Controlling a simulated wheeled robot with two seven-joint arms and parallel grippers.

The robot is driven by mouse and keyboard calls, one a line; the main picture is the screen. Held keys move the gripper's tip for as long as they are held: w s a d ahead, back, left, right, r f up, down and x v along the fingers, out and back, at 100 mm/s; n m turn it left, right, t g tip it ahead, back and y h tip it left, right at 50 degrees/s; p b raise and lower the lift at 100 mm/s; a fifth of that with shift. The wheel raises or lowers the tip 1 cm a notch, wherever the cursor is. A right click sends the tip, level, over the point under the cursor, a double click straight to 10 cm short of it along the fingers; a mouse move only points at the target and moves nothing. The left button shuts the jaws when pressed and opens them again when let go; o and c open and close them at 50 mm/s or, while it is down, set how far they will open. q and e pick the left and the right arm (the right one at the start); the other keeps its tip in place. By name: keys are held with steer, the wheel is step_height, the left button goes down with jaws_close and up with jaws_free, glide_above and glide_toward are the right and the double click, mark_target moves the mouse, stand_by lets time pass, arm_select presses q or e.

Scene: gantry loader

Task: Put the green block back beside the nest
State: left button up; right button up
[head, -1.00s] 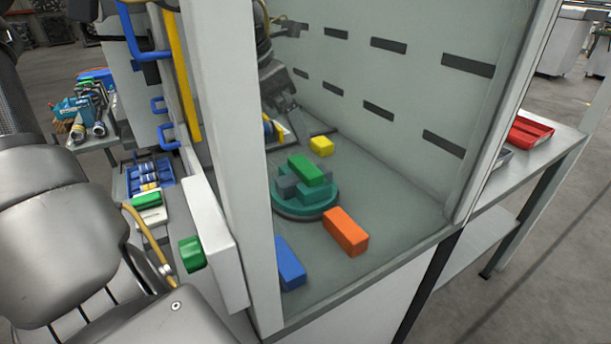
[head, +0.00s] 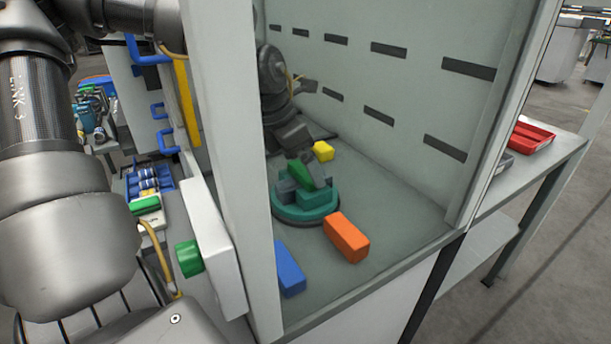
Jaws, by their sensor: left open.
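The green block (head: 309,172) lies on top of the nest (head: 304,212), a round teal fixture with grey jaws on the enclosure floor. My left gripper (head: 314,172) reaches down from behind the white post, with its dark fingers at the block. It is open, and the fingers hide parts of the block; whether they touch it I cannot tell. My right gripper is not in view.
On the enclosure floor, a yellow block (head: 323,151) lies behind the nest, an orange block (head: 346,237) in front right and a blue block (head: 289,268) in front left. The white post (head: 232,130) stands close to my left arm. Floor right of the nest is clear.

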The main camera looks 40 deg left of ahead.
arm_select(q)
steer(key=shift+w+d+f, duration=0.1)
steer(key=shift+w+f, duration=0.15)
steer(key=shift+f, duration=0.4)
steer(key=c, duration=1)
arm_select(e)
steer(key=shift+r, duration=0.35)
arm_select(q)
steer(key=shift+r, duration=0.15)
steer(key=shift+r, duration=0.25)
step_height(320, 180, up, 27)
steer(key=p, duration=0.6)
steer(key=shift+r+p, duration=0.15)
steer(key=shift+p, duration=0.15)
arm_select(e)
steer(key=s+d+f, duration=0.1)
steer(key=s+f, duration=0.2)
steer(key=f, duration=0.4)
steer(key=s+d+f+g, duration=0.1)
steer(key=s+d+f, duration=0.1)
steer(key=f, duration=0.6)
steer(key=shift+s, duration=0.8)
